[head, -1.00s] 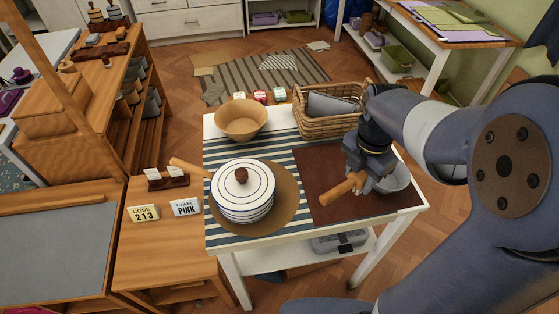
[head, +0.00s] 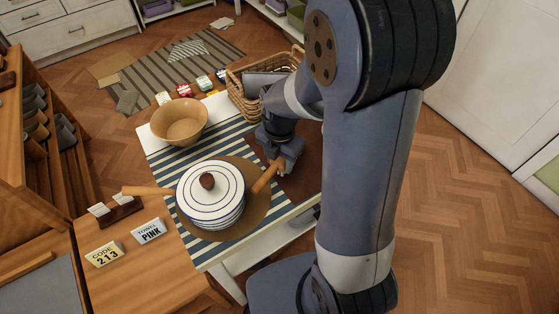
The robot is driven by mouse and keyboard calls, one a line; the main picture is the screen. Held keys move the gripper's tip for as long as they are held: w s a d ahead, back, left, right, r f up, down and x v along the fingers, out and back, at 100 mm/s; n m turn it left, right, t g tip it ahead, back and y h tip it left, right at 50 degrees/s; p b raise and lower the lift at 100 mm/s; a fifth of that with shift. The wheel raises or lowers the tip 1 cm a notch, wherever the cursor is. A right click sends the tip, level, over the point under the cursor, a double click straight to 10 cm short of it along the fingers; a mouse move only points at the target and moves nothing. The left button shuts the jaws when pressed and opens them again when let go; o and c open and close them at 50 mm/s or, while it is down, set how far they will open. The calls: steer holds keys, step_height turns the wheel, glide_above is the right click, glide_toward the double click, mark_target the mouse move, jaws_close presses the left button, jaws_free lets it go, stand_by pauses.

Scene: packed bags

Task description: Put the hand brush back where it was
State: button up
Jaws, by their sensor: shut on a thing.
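My gripper (head: 283,160) is over the small white table, just right of the lidded pot. It is shut on the hand brush (head: 268,176), of which only the wooden handle shows clearly. The brush head is hidden by my gripper and arm. A brown mat (head: 306,180) lies partly hidden under and behind my gripper.
The striped white pot (head: 213,190) stands on a round brown mat (head: 261,208), its handle pointing left. A wooden bowl (head: 179,122) and a wicker basket (head: 236,100) stand behind. Signs (head: 149,231) stand on the wooden bench at left. My arm hides the table's right side.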

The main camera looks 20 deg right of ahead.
mark_target(280, 159)
steer(key=shift+f, duration=0.45)
steer(key=shift+f, duration=0.15)
steer(key=o, duration=1.4)
steer(key=shift+c, duration=0.2)
step_height(280, 159, up, 12)
steer(key=shift+r, duration=0.2)
